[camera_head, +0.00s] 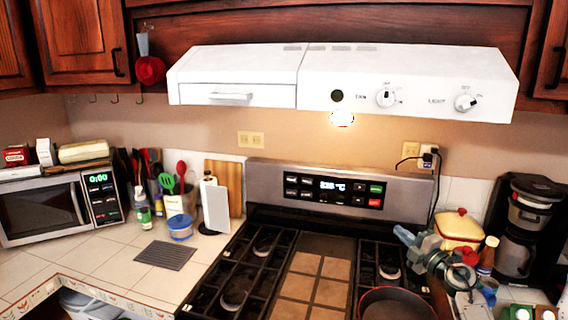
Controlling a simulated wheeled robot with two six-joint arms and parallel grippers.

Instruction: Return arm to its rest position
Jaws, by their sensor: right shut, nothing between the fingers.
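My right arm comes in from the lower right, over the right side of the stove. Its gripper (404,235) points up and to the left, above the right burners. The fingers look shut with nothing between them. Part of my arm overlaps the items on the right counter. My left gripper is not in view.
The stove (319,241) has a dark pan (397,306) at its front right. A yellow-lidded pot (459,226), bottles and a coffee maker (525,230) crowd the right counter. The white range hood (340,80) hangs above.

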